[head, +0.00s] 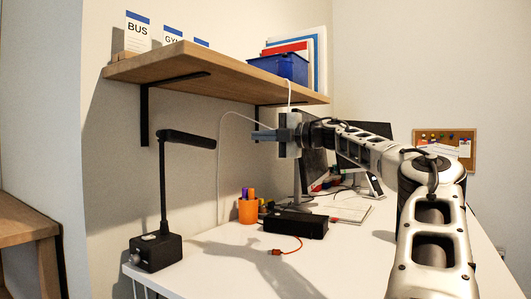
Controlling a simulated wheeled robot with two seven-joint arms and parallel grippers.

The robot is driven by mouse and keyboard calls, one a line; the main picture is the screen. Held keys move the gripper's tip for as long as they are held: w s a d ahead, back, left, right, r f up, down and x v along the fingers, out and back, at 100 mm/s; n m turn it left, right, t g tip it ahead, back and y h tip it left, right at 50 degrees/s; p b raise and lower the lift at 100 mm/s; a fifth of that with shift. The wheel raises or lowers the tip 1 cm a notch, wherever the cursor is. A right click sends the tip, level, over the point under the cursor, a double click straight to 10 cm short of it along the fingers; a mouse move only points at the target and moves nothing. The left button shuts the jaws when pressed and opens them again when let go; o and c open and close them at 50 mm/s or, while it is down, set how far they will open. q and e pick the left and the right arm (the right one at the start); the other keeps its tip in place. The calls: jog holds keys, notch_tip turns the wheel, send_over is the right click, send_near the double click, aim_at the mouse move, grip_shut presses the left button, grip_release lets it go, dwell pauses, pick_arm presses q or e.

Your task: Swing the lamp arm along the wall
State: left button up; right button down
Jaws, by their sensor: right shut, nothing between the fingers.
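The black desk lamp stands at the left end of the white desk, below the shelf. Its square base (156,251) carries an upright post, and the lamp arm (188,138) reaches from the post's top to the right. My right gripper (256,136) comes in from the right, pointing left, with its fingers shut and empty. In the picture its tips are a short way right of the lamp arm's free end and apart from it. My left gripper is not in view.
A wooden shelf (215,74) on black brackets hangs above, holding cards and a blue bin (285,67). An orange pen cup (248,211), a black box (296,223) and a cable with an orange plug (277,252) are on the desk. The front of the desk is mostly clear.

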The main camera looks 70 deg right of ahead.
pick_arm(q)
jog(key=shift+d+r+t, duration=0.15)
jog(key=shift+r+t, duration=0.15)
pick_arm(e)
jog(key=shift+s, duration=0.55)
jog(key=shift+r, duration=0.1)
